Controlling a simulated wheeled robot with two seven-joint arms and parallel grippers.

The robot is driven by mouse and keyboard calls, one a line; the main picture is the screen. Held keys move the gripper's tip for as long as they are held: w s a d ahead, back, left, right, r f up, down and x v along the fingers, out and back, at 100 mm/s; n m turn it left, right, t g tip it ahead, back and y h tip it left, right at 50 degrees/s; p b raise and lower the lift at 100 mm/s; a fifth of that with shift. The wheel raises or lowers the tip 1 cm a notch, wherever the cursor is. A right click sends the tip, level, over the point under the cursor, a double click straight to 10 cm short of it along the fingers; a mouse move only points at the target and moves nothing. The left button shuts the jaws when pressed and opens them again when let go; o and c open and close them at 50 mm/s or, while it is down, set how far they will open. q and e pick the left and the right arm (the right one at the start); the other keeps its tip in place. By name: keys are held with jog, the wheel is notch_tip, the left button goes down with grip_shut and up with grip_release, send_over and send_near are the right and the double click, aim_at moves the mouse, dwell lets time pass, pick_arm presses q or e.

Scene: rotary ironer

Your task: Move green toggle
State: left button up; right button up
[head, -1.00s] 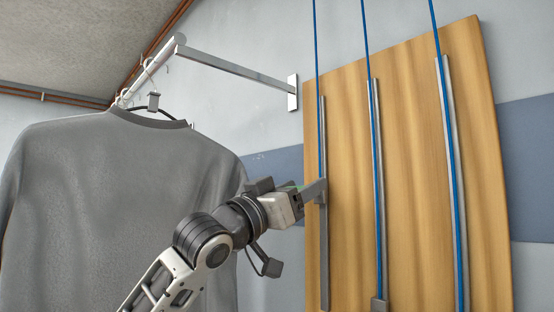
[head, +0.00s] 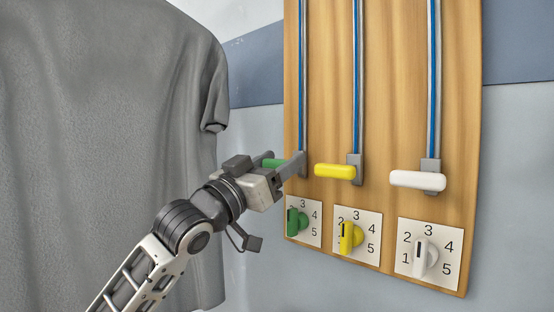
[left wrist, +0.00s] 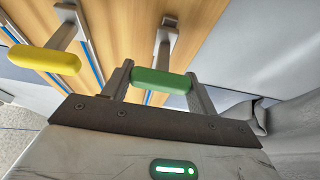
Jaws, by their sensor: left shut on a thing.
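The green toggle (left wrist: 162,82) is a rounded green bar on a grey bracket, seen between my two fingers in the left wrist view. In the head view only part of the green toggle (head: 275,162) shows; my gripper hides the rest. My left gripper (head: 283,172) is shut on it at the lower end of the left rail (head: 303,80). The green toggle is at about the height of the yellow toggle (head: 335,171). My right gripper is not in view.
The white toggle (head: 418,180) is on the right rail. Green (head: 298,222), yellow (head: 350,238) and white (head: 425,258) numbered dials sit below on the wooden board (head: 395,120). A grey shirt (head: 120,130) hangs close on the left.

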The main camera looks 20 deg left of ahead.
pick_arm(q)
jog(key=shift+w+d+f, duration=0.1)
jog(key=shift+d+f, duration=0.05)
jog(key=shift+f, duration=0.25)
jog(key=o, duration=1.4)
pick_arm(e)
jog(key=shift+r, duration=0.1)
pick_arm(q)
jog(key=shift+r, duration=0.1)
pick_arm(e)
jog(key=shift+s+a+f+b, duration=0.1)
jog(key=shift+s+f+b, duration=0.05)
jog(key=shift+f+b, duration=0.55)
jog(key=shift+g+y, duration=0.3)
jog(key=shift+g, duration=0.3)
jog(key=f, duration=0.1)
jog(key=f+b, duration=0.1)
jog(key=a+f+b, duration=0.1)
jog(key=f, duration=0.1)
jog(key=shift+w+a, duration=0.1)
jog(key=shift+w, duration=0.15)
pick_arm(q)
jog(key=shift+v, duration=8)
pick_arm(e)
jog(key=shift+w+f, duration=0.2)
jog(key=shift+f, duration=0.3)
pick_arm(q)
jog(key=shift+r, duration=0.1)
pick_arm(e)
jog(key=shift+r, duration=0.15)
